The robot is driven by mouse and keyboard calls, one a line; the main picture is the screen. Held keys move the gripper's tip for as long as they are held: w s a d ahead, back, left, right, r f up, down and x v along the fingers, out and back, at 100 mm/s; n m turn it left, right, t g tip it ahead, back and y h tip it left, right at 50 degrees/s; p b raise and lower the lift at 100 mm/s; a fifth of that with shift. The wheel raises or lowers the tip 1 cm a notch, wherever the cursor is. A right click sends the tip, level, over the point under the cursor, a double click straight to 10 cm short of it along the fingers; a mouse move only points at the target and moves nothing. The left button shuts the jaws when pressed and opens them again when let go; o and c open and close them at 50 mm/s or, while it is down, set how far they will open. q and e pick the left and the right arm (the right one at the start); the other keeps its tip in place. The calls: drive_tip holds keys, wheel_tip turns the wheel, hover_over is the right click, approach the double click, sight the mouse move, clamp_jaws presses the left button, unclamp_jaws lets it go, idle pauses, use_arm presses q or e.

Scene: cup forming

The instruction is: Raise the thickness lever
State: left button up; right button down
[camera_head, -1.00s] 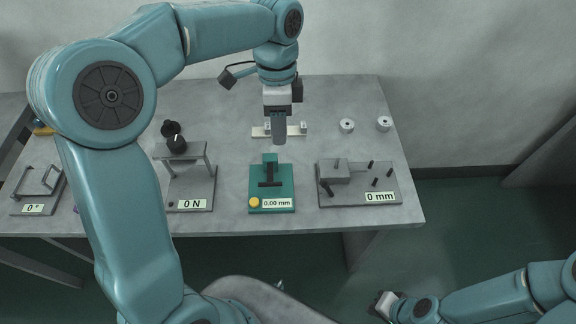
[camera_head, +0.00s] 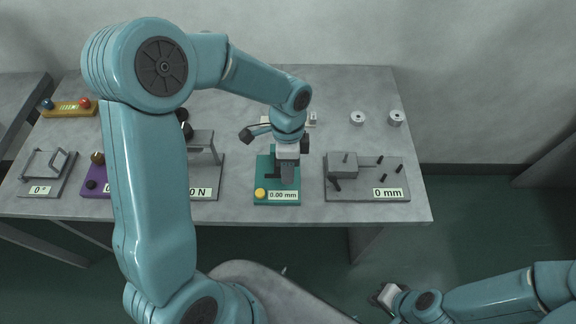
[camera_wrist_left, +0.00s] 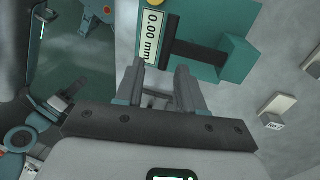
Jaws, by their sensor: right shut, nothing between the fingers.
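The teal thickness device (camera_head: 263,164) stands near the front of the table, with a 0.00 mm label (camera_head: 283,195) and a yellow knob (camera_head: 260,193). Its black lever bar shows in the left wrist view (camera_wrist_left: 195,56), running from the label side to a raised teal block (camera_wrist_left: 238,60). My left gripper (camera_head: 289,182) hangs over the right part of the device and hides some of it. In the left wrist view its two fingers (camera_wrist_left: 160,72) are apart with nothing between them, short of the bar. My right gripper (camera_head: 384,296) is shut and empty, low at the right, away from the table.
Right of the teal device is a grey plate with pegs and a 0 mm label (camera_head: 388,192). Left are a grey stand labelled N (camera_head: 203,152), a purple-based device (camera_head: 97,190) and a handled plate (camera_head: 44,172). Two small white cylinders (camera_head: 357,118) stand behind at right.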

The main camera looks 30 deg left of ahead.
use_arm(q)
drive_tip(key=shift+w+a+f, duration=0.1)
drive_tip(key=shift+w+f, duration=0.2)
drive_tip(key=shift+f, duration=0.2)
drive_tip(key=shift+s+r, duration=0.2)
drive_tip(key=shift+s, duration=0.2)
drive_tip(key=c, duration=0.4)
drive_tip(key=shift+w+f, duration=0.15)
drive_tip(key=shift+w, duration=0.1)
clamp_jaws()
drive_tip(key=shift+s, duration=0.1)
